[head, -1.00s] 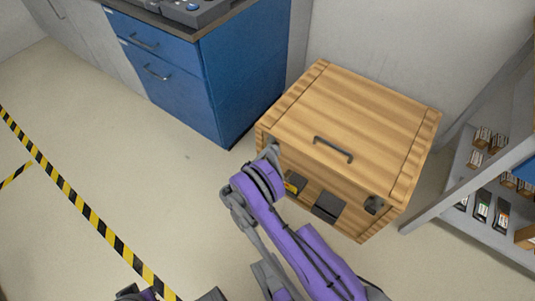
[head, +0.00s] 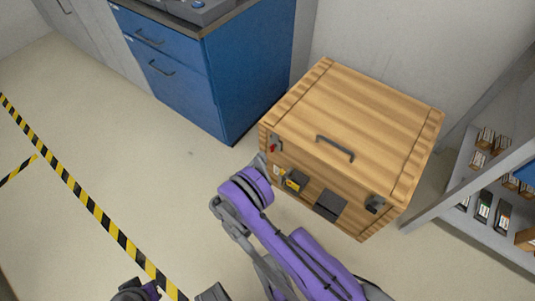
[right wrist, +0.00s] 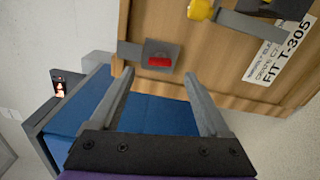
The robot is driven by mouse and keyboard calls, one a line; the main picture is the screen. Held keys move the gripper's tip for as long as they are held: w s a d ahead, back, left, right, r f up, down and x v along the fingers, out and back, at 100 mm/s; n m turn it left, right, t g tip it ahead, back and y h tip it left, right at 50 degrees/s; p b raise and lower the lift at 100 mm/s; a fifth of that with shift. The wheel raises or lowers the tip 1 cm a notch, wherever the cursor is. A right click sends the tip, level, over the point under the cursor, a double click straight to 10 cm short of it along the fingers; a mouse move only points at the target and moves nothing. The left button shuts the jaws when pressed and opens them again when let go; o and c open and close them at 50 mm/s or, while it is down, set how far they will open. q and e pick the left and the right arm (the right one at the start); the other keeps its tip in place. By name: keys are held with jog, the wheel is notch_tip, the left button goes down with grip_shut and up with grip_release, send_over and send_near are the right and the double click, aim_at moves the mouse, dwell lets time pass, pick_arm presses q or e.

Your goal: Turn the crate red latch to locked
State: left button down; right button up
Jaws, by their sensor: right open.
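The wooden crate (head: 352,108) stands on the floor with its lid closed. Its red latch (head: 273,148) is at the upper left of the crate's front. In the right wrist view the red latch (right wrist: 159,62) sits on a grey plate, with a grey bar reaching to the left. My right gripper (head: 260,161) is just below the latch in the head view. In the right wrist view my right gripper (right wrist: 158,75) is open and empty, with the red part between and beyond its fingertips, apparently apart from them.
A yellow piece (right wrist: 201,9) and a label (right wrist: 281,52) are on the crate's front. A dark latch (head: 374,204) is at its right end. A blue cabinet (head: 215,75) stands left, a shelf (head: 470,190) right. The floor at left is clear.

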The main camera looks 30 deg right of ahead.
jog(key=v, duration=0.4)
dwell(0.5)
